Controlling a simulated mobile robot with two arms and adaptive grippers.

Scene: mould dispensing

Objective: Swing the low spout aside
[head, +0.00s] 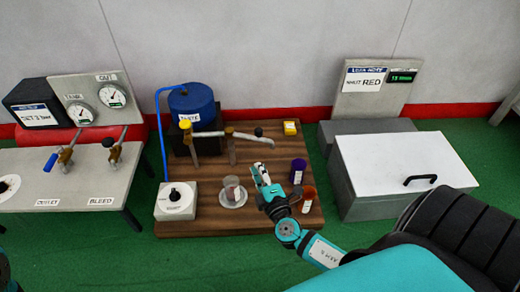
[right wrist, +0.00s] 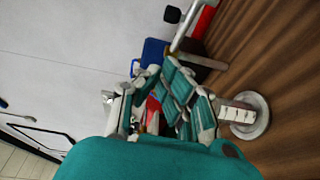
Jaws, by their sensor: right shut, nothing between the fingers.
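The low spout (head: 235,135) is a pale tube running right from a yellow-topped post, with a black knob (head: 258,131) near its bent end. It reaches over the wooden board. The spout also shows at the top of the right wrist view (right wrist: 185,28). My right gripper (head: 261,172) is shut and empty. In the picture it is just below the spout's end, and it appears apart from it. The gripper fingers also show in the right wrist view (right wrist: 165,78). My left gripper is not in view.
A clear cup (head: 231,185) stands on a round dish (head: 233,199) left of my right gripper. A purple jar (head: 298,171) and an orange jar (head: 308,199) stand to its right. A blue tank (head: 192,106) is behind. A lidded grey box (head: 375,198) stands farther right.

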